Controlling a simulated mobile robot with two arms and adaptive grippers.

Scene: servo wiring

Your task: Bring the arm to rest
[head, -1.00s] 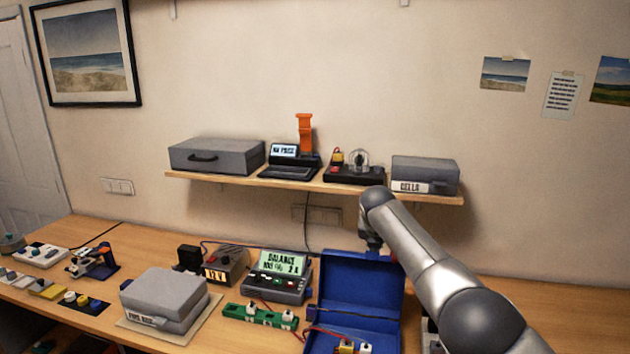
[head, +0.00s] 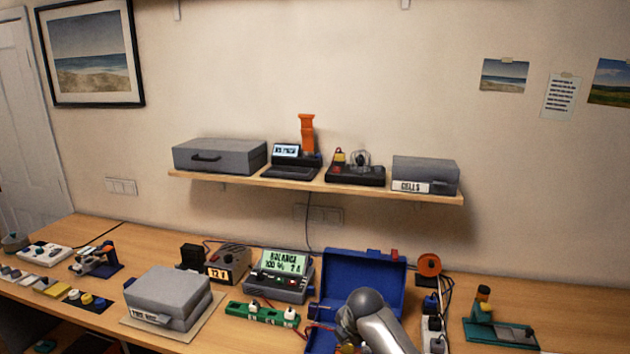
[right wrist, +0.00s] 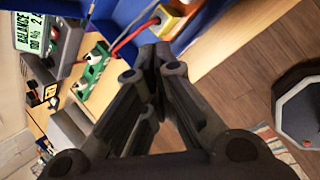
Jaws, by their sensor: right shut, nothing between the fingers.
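My right arm (head: 378,318) comes in from the bottom in the head view, over the front of the open blue case (head: 362,282). Its gripper is hidden there behind the arm or below the frame. In the right wrist view my right gripper (right wrist: 158,58) is shut and empty, its fingertips together near the blue case's edge (right wrist: 195,30) and the bench edge, with floor below. My left gripper is in neither view.
The charger with the green BALANCE display (head: 280,275) stands left of the case, with a green strip (head: 262,313) before it. A grey case (head: 168,296) is further left. A yellow connector (right wrist: 168,20) with wires lies in the blue case. The wall shelf (head: 240,184) is above.

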